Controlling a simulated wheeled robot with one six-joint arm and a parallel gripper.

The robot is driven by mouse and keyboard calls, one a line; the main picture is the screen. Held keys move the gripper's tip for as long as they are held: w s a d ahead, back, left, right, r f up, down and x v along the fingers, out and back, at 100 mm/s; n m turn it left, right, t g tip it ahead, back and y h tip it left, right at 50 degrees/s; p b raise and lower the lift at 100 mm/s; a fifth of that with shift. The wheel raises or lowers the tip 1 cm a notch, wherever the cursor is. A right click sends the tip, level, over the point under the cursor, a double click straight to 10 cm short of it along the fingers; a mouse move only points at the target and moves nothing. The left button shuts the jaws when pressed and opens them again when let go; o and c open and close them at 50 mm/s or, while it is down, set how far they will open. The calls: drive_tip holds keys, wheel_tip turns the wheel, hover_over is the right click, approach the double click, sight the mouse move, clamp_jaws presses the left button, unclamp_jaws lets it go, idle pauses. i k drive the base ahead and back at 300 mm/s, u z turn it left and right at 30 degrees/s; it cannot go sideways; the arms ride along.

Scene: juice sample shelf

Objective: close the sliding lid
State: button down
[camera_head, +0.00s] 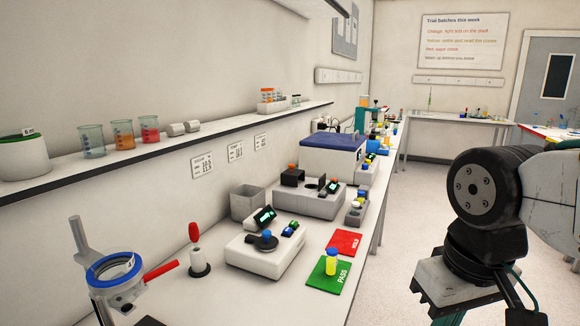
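I cannot tell for certain which part is the sliding lid. A pale instrument (310,203) on the bench has a dark block (292,177) at its left, a dark upright piece on its right half and a small lit screen. Behind it, a white box (342,166) has a flat blue top (333,142) that appears to cover it. My arm is at the right, over the floor and apart from the bench. Its fingertips are not visible, so I cannot see whether my gripper holds anything.
A yellow vial with a blue cap (331,262) stands on the green PASS mat (321,283), beside the red HOLD mat (344,242). A ring stand (115,270) is at the front left. Floor (408,225) right of the bench is clear.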

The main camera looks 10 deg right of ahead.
sight(290, 176)
drive_tip(key=k, duration=1.15)
drive_tip(key=z, duration=0.9)
drive_tip(key=i, duration=2.15)
drive_tip(key=u, duration=0.95)
